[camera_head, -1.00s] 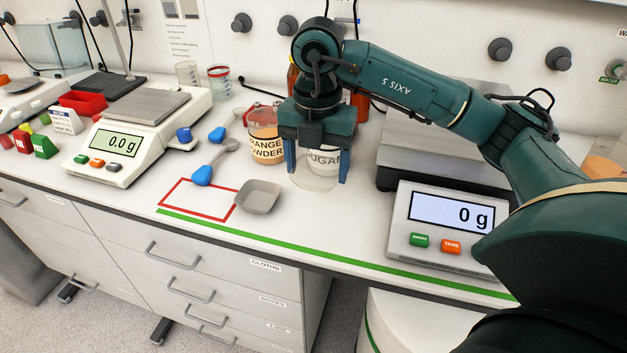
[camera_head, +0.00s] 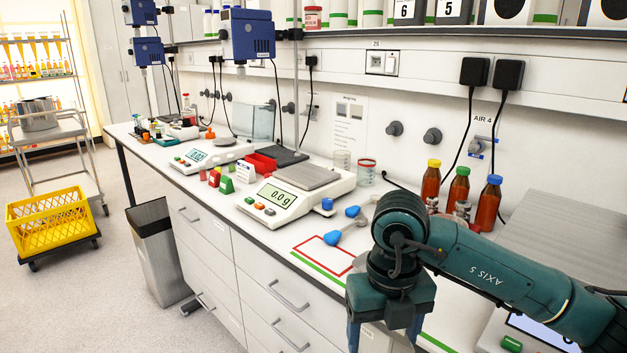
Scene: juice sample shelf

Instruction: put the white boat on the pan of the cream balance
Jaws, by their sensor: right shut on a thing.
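The cream balance (camera_head: 272,203) stands on the bench left of my right arm. Its display reads 0.0 g and its flat grey square pan (camera_head: 307,176) is bare. My right gripper (camera_head: 384,335) is at the bottom edge of the view, pointing down, to the right of and nearer than the balance. Its fingers are apart around the white boat, and their tips are cut off by the frame. The boat itself cannot be made out now; a second ago it showed pale and translucent between the fingers. My left gripper is not in view.
Several brown bottles (camera_head: 457,190) stand behind my arm. A red tray (camera_head: 258,164) is left of the pan.

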